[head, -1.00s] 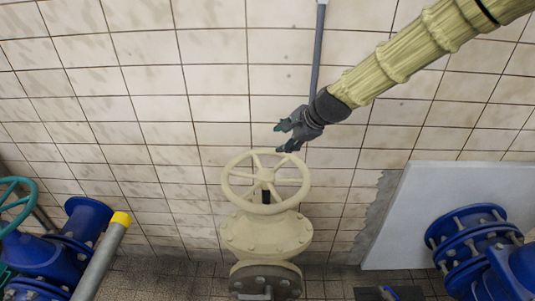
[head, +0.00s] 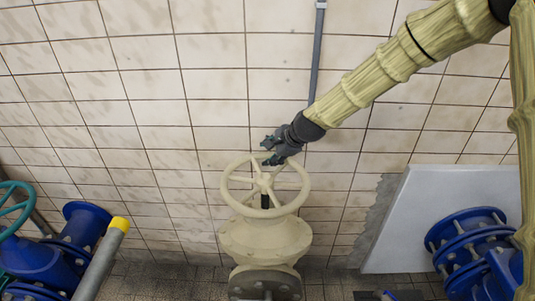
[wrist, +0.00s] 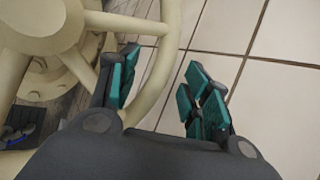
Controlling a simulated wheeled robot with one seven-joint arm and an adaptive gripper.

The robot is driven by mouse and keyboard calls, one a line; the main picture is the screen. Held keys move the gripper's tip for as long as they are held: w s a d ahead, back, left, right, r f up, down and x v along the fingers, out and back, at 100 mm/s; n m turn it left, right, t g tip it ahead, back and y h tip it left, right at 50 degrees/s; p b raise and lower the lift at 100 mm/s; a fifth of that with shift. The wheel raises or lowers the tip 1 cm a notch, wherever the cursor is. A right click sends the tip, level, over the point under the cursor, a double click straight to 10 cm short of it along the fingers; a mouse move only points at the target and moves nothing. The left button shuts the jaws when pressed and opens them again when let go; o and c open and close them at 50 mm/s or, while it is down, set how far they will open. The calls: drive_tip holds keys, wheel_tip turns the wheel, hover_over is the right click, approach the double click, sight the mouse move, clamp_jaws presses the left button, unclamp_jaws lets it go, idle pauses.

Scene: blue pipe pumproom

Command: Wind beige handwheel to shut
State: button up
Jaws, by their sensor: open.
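The beige handwheel (head: 228,190) sits on top of a beige valve body (head: 265,240) in the middle of the head view. Its rim and spokes also fill the left of the wrist view (wrist: 165,60). My gripper (head: 268,152) is at the far rim of the wheel, coming from the upper right. In the wrist view my gripper (wrist: 160,88) is open, with teal pads on dark fingers. The rim passes by the left finger and runs up between the two fingers. Whether a finger touches the rim cannot be told.
A tiled wall (head: 150,110) stands close behind the wheel, with a thin grey pipe (head: 317,60) on it. Blue pipes (head: 85,225) and a yellow-capped grey pipe (head: 105,255) are at left. A grey slab (head: 400,230) and blue flanged pipe (head: 470,235) are at right.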

drive_tip(key=shift+x, duration=1.15)
drive_tip(key=shift+c, duration=0.2)
clamp_jaws()
